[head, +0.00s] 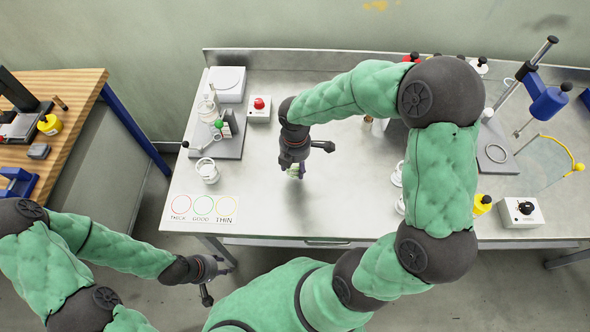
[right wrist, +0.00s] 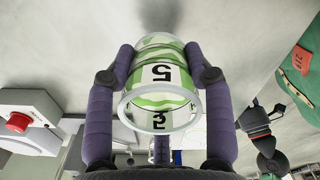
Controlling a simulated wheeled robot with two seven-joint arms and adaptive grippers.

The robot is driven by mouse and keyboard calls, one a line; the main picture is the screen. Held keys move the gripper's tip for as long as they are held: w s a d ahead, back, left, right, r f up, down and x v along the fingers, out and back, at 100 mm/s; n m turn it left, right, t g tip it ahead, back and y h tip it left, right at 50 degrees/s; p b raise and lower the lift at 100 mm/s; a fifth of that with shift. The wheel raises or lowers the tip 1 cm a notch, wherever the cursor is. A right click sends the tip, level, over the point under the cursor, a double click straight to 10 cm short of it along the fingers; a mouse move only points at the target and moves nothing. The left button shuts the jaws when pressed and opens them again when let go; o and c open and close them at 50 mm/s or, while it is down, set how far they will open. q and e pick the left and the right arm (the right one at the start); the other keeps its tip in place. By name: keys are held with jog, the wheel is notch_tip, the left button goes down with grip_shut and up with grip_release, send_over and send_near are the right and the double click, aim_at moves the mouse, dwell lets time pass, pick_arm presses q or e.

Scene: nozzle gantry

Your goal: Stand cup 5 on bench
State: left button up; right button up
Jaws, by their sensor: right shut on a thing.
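My right gripper (head: 294,166) is over the middle of the steel bench (head: 260,190). It is shut on cup 5 (right wrist: 160,75), a clear-rimmed cup with a green and white pattern and a black 5 on a white patch. In the right wrist view the two fingers of the right gripper (right wrist: 160,80) press on opposite sides of the cup. In the head view only a small part of the cup (head: 296,172) shows below the gripper. A soft shadow lies on the bench in front of it. My left gripper (head: 222,266) is off the bench's front left; its finger opening is unclear.
A box with a red button (head: 259,104), a stand with glassware (head: 217,140), a white ringed holder (head: 207,169) and a card with three coloured circles (head: 203,208) occupy the bench's left side. A box with a black knob (head: 522,211) is at right. Bench around the right gripper is clear.

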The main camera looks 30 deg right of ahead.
aim_at(295, 170)
jog(key=shift+w+d+f, duration=0.2)
jog(key=shift+w+f, duration=0.1)
jog(key=shift+f, duration=0.2)
jog(key=shift+w+f+b, duration=0.1)
jog(key=shift+f+b, duration=0.75)
jog(key=shift+f, duration=0.65)
jog(key=shift+f, duration=0.15)
jog(key=o, duration=1.2)
jog(key=shift+o, duration=0.2)
notch_tip(295, 170, up, 12)
jog(key=p, duration=0.3)
jog(key=shift+r+p, duration=0.2)
jog(key=shift+p, duration=0.2)
